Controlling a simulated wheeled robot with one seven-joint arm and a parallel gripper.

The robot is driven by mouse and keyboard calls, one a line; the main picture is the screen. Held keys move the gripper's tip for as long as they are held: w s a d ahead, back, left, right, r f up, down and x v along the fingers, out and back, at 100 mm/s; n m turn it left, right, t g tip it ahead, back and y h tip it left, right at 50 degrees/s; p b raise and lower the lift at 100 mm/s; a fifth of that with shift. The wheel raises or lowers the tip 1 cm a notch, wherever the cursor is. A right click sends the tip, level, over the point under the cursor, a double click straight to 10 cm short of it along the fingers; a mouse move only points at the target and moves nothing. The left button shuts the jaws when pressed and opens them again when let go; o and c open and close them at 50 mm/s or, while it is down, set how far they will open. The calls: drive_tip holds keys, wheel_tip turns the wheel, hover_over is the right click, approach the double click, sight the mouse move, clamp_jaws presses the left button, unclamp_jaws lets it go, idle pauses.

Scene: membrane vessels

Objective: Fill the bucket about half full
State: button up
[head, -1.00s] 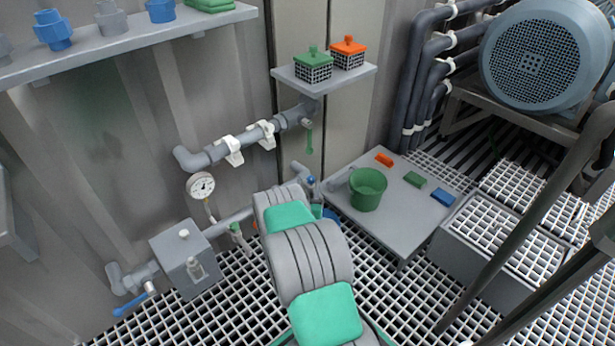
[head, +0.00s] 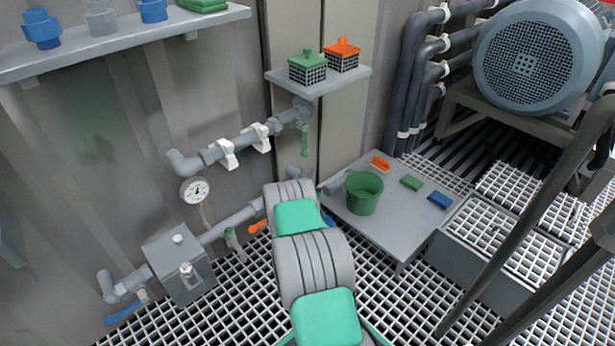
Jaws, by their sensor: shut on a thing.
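The green bucket (head: 362,202) stands upright on a low grey table (head: 398,225), near its left side. Its inside looks plain dark green, and I cannot tell whether there is water in it. A grey pipe end (head: 333,185) points toward the bucket from the left, close to its rim. My arm reaches up from the bottom middle, and its far links cover the area left of the bucket. My gripper is hidden behind these links, so its jaws and anything in them do not show. A blue piece (head: 329,219) peeks out beside the arm.
An orange handle (head: 259,226) and a blue handle (head: 123,313) are on the low pipework, with a gauge (head: 195,190) above. Orange (head: 380,163), green (head: 411,183) and blue (head: 440,200) brushes or blocks lie right of the bucket. A small shelf (head: 318,84) overhangs behind.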

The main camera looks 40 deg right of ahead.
clamp_jaws()
drive_tip(key=shift+f, duration=0.1)
drive_tip(key=shift+m+g+h, duration=0.3)
drive_tip(key=shift+s+d+m+g+h, duration=0.1)
drive_tip(key=shift+s+m+g+h, duration=0.1)
drive_tip(key=shift+m+g+h, duration=0.55)
drive_tip(key=shift+s+d+m+g+h, duration=0.25)
drive_tip(key=shift+m+g, duration=0.35)
drive_tip(key=shift+g, duration=0.45)
drive_tip(key=shift+s+m+g+h, duration=0.15)
drive_tip(key=shift+m+g+h, duration=0.5)
drive_tip(key=shift+g, duration=0.25)
drive_tip(key=o, duration=0.6)
unclamp_jaws()
